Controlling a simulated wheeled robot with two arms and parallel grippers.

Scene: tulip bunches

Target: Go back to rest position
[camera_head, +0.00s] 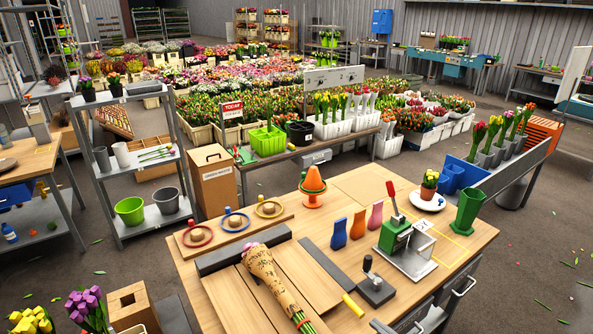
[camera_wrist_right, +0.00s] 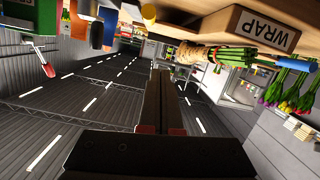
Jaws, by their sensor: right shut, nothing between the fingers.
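My right gripper (camera_wrist_right: 161,80) shows in the right wrist view, with its two dark fingers together and nothing between them. I cannot make out either gripper in the head view. A bouquet wrapped in brown paper (camera_head: 268,275) lies on the wooden worktable (camera_head: 350,190), with its green stems toward the front edge. The wrapped bouquet (camera_wrist_right: 205,54) also shows near the top of the wrist view.
The worktable carries coloured rings (camera_head: 234,221), an orange cone (camera_head: 313,184), small vases (camera_head: 357,224) and a green press (camera_head: 396,234). A grey shelf (camera_head: 110,195) stands at the left. Loose tulip bunches (camera_head: 86,305) are at the lower left. A WRAP sign (camera_wrist_right: 264,30) shows in the wrist view.

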